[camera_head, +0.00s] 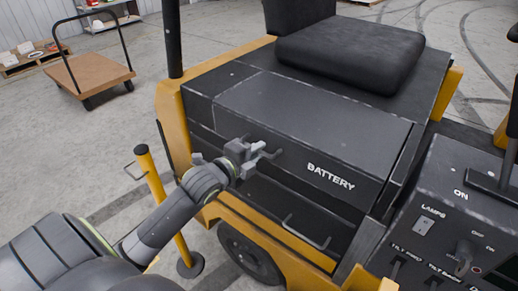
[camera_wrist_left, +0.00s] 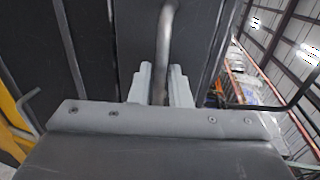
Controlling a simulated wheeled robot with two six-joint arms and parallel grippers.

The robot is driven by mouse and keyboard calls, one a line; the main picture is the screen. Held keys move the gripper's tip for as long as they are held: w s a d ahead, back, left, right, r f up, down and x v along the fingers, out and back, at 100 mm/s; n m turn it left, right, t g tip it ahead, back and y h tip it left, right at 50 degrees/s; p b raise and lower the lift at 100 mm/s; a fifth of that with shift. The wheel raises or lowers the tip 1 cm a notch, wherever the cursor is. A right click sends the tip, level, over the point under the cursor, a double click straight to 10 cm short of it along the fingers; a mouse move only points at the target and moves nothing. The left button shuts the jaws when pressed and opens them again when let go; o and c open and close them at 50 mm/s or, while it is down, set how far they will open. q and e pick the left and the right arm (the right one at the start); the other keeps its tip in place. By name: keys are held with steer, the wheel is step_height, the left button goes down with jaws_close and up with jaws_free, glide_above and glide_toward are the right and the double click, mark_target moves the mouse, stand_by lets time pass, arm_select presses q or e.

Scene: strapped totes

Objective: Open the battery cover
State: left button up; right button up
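The dark grey battery cover (camera_head: 310,115) is on the yellow-sided vehicle, below the seat, and has "BATTERY" in white on its front face. It looks closed in the head view. My left gripper (camera_head: 264,154) is at the cover's front face, left of the lettering, where a bar handle is mostly hidden by the fingers. In the left wrist view the metal handle bar (camera_wrist_left: 165,50) runs between the two fingers (camera_wrist_left: 161,88), which sit close on both sides of it. The gripper looks shut on the handle. My right gripper is in neither view.
A lower handle (camera_head: 304,236) sticks out below the cover. A black seat (camera_head: 350,50) stands behind it, and a control console (camera_head: 445,215) stands at right. A yellow post (camera_head: 158,195) stands near my left arm. A cart (camera_head: 92,75) is at the back left on open floor.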

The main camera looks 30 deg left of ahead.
arm_select(q)
steer(key=shift+w+f, duration=0.15)
steer(key=shift+w, duration=0.45)
jaws_close()
